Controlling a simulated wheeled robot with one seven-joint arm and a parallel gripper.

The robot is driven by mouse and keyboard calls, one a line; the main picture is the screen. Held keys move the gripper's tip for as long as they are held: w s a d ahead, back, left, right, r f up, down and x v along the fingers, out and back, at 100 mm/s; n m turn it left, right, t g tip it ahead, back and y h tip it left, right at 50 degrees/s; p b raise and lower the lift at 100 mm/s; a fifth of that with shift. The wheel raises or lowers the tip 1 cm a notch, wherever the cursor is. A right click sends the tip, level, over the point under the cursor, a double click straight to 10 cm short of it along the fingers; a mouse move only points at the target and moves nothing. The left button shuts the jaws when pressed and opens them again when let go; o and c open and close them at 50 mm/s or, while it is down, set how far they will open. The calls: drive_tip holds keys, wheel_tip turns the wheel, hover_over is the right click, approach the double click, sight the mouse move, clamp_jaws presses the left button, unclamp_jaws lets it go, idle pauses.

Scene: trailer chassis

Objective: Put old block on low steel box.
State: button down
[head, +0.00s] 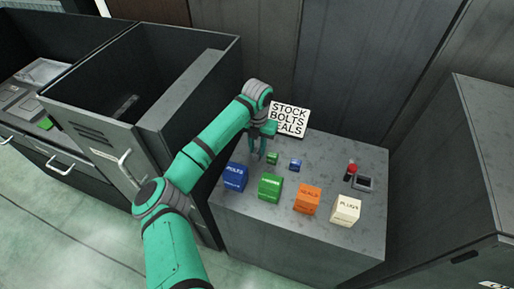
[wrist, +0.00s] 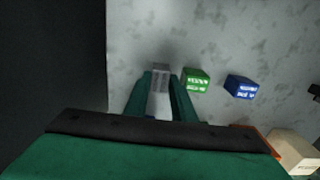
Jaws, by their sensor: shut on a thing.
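My gripper (head: 260,148) reaches down over the left back part of a grey steel box top (head: 330,160). In the wrist view my gripper (wrist: 160,84) is shut on a small grey block (wrist: 160,74) with faint markings on its face. I cannot tell whether this block touches the top or hangs just above it. In the head view the fingers hide it. A small green block (head: 272,158) stands just right of the fingers, and a small blue block (head: 295,165) is further right. Both show in the wrist view, the green one (wrist: 197,80) close beside the right finger.
A front row holds larger blocks: blue (head: 235,177), green (head: 270,187), orange (head: 307,199) and cream (head: 345,210). A lettered sign (head: 289,118) stands at the back. A red-topped item (head: 351,170) sits right. An open grey cabinet (head: 130,85) is left, a tall dark one (head: 470,150) right.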

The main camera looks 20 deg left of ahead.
drive_tip(key=shift+s+a, duration=0.15)
drive_tip(key=shift+a, duration=0.1)
drive_tip(key=shift+d+f, duration=0.15)
drive_tip(key=shift+d, duration=0.05)
drive_tip(key=c, duration=1.5)
unclamp_jaws()
drive_tip(key=shift+d, duration=0.1)
